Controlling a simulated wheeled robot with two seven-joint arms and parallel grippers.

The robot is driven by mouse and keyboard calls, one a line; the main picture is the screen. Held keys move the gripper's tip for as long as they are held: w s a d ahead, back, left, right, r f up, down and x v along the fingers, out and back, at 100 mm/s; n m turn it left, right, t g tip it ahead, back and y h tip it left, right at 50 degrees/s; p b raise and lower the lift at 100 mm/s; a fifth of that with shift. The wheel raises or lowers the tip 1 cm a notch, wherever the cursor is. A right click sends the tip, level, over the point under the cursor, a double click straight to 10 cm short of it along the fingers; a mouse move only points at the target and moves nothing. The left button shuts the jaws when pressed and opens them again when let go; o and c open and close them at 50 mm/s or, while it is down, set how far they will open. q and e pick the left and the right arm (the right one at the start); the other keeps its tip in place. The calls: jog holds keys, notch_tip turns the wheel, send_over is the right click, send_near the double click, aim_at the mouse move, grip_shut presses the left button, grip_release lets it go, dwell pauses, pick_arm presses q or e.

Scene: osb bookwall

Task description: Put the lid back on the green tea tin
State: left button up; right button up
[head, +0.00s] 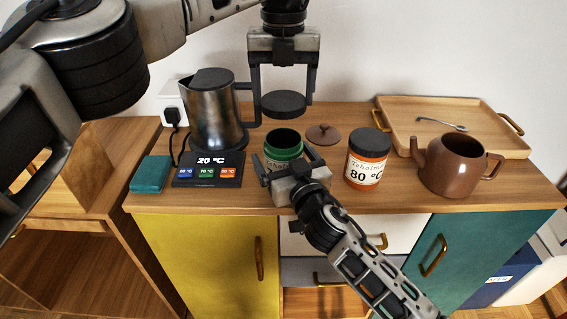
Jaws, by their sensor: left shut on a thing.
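The green tea tin (283,142) stands upright on the cabinet top, its dark open mouth facing up and its label partly hidden. My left gripper (284,96) comes down from above, shut on a round black lid (284,104). It holds the lid level, above and slightly behind the tin's mouth in the picture, with a visible gap between them. My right gripper (287,162) reaches in from the front, a finger to each side of the tin's lower part. Whether its fingers touch the tin cannot be told.
An orange tin (367,162) with a black lid stands right of the green one. A brown teapot (453,165), its loose lid (323,134), a wooden tray (405,117) with a spoon, a metal kettle (214,112), its base (208,171) and a teal box (151,174) are around.

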jog(key=c, duration=1.5)
pick_arm(q)
jog(key=shift+f, duration=2.5)
pick_arm(e)
jog(key=shift+o, duration=0.2)
pick_arm(q)
jog(key=shift+f, duration=0.9)
jog(key=shift+f, duration=0.55)
